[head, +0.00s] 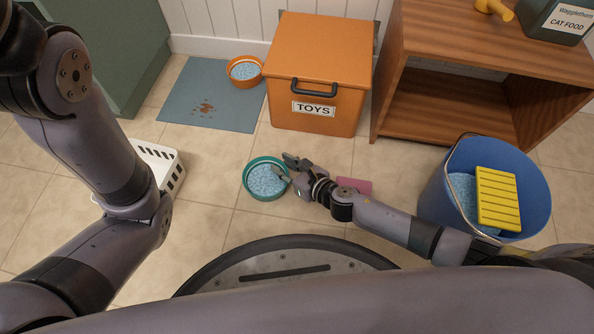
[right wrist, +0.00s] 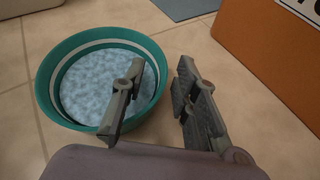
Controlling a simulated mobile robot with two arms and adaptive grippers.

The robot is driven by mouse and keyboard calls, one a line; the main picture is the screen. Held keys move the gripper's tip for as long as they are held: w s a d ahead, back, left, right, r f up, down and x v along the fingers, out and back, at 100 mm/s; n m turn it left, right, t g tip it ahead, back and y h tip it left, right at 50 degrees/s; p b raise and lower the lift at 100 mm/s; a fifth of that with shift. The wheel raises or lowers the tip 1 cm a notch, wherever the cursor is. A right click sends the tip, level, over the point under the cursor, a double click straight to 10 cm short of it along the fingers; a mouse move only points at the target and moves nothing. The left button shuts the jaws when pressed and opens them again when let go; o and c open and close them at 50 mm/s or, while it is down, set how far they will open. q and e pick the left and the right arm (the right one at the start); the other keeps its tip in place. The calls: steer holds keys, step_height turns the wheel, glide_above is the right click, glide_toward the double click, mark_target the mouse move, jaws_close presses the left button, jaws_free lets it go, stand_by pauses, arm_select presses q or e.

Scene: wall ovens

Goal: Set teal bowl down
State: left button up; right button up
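The teal bowl (head: 252,190) sits on the tiled floor, upright, with pale blue mottled contents. In the right wrist view the bowl (right wrist: 50,85) fills the left side. My right gripper (head: 287,166) is at the bowl's right rim in the head view. In the right wrist view its fingers (right wrist: 158,100) are spread apart with nothing between them but rim and floor. One finger overlaps the bowl's inside and the other is outside the rim. Whether either finger touches the bowl I cannot tell. My left arm shows at the left, but its gripper is out of view.
An orange toy box (head: 312,110) stands behind the bowl. A blue-grey mat (head: 205,90) with brown spots and an orange bowl (head: 246,84) lie behind left. A white basket (head: 160,160) is left, a pink item (head: 355,186) and blue bucket (head: 535,195) right.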

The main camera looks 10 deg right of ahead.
steer(key=p+v, duration=0.3)
steer(key=v, duration=0.7)
steer(key=shift+s+d+r+p, duration=0.3)
steer(key=shift+s+d, duration=0.1)
steer(key=shift+s, duration=0.05)
